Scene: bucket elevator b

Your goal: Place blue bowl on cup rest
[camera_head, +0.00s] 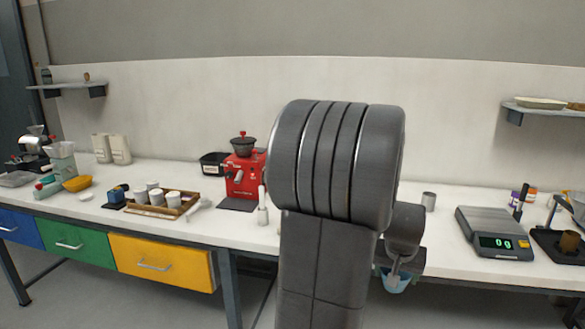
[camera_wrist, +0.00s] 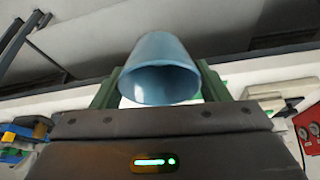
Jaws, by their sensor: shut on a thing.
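The blue bowl (camera_head: 396,282) hangs in front of the counter's front edge, right of my arm in the head view. In the wrist view the blue bowl (camera_wrist: 160,72) sits between the two green fingers, with its open rim toward the camera. My gripper (camera_wrist: 158,82) is shut on it. In the head view my gripper (camera_head: 398,264) is small and partly hidden by my arm. I cannot tell which thing is the cup rest; a red coffee machine (camera_head: 244,176) with a dark base stands left of my arm.
A wooden tray (camera_head: 160,209) of white cups stands on the left. My arm hides the counter's middle. A shelf (camera_head: 545,106) hangs at upper right.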

